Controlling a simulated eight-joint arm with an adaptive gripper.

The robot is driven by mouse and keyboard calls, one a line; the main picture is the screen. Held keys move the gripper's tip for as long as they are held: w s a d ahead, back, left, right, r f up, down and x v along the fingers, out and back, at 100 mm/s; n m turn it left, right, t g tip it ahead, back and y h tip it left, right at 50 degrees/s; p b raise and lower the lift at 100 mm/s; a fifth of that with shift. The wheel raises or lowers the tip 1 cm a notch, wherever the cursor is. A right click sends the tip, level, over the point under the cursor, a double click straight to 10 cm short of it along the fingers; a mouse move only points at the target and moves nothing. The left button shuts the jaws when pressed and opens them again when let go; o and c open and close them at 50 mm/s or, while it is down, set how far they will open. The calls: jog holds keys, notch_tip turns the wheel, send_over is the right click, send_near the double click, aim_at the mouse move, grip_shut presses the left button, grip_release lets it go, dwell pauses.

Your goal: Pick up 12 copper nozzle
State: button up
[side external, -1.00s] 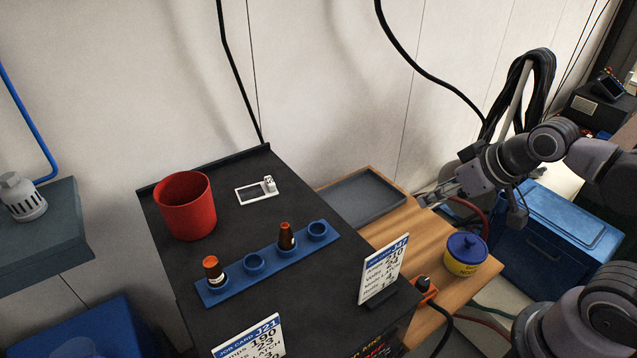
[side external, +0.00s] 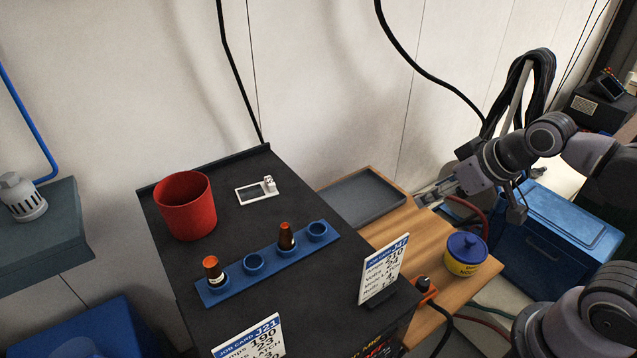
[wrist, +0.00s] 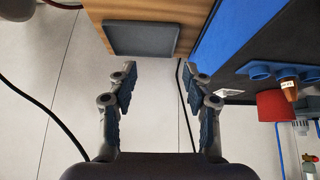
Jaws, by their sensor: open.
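Two copper nozzles with dark bodies stand in a blue rack (side external: 268,262) on the black cabinet top: one at the left end (side external: 212,268), one in the third socket (side external: 286,236). The second and fourth sockets are empty. In the wrist view a copper nozzle (wrist: 289,90) with a small white label shows at the right edge; I cannot read its number. My gripper (side external: 427,200) is open and empty, right of the cabinet above the wooden bench. In the wrist view its fingers (wrist: 159,88) are spread wide with nothing between them.
A red cup (side external: 187,205) and a white frame (side external: 256,191) sit behind the rack. Job cards (side external: 384,270) stand at the cabinet's front. A grey tray (side external: 362,198) and a blue-lidded yellow pot (side external: 466,254) are on the bench (side external: 408,240).

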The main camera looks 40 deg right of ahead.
jog(key=w+a+r+n+g, duration=0.2)
jog(key=w+a+r+n, duration=0.2)
jog(key=a+n, duration=0.1)
notch_tip(320, 180, up, 4)
jog(key=n+g, duration=0.5)
jog(key=n, duration=1.1)
send_over(284, 226)
jog(key=shift+w+d, duration=0.2)
jog(key=shift+d, duration=0.1)
notch_tip(284, 226, down, 5)
jog(key=shift+f, duration=0.2)
jog(key=shift+s+a+f, duration=0.15)
jog(key=shift+f, duration=1.2)
jog(key=shift+s+a+f, duration=0.1)
jog(key=shift+a+f, duration=0.05)
jog(key=shift+f, duration=1.15)
grip_shut()
